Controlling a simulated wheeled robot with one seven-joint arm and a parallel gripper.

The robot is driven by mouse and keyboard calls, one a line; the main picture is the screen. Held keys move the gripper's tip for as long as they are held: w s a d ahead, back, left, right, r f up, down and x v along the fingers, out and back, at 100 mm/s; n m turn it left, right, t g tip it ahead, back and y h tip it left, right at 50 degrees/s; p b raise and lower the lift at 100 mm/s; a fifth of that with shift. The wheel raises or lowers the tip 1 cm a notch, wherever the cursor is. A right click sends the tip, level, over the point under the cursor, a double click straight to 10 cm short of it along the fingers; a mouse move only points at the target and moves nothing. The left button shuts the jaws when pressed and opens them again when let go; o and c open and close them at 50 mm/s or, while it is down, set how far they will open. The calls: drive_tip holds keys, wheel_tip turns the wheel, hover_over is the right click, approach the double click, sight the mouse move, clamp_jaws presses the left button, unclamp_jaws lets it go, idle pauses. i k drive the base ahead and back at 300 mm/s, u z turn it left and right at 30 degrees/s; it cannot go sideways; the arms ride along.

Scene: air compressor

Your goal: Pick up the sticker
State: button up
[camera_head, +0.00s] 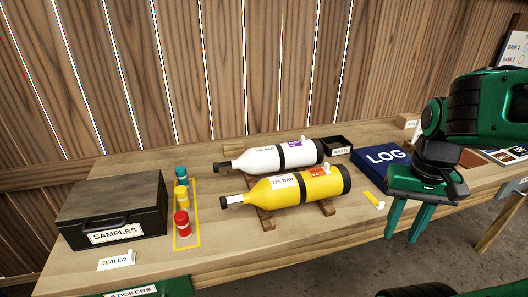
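Several small tabbed labels could be the sticker; I cannot tell which one is meant. A yellow one with a white tab (374,200) lies on the table near its front edge, just left of my gripper. A white "SEALED" one (115,261) lies at the front left. A purple one (293,144) is on the white bottle (255,159), and an orange one (318,171) is on the yellow bottle (275,191). My gripper (401,239) points down at the table's front right, with its two green fingers apart and nothing visible between them.
A black "SAMPLES" box (85,220) stands at left, beside small red, yellow and teal containers (181,223) in a yellow outline. A blue "LOG" book (376,155) and a dark open "WASTE" box (338,142) are behind. A green "STICKERS" holder (135,293) shows at the bottom edge.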

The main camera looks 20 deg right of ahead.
sight(292, 144)
drive_tip(key=k, duration=1.3)
drive_tip(key=z, duration=0.45)
drive_tip(key=i, duration=2.15)
drive_tip(key=u, duration=0.45)
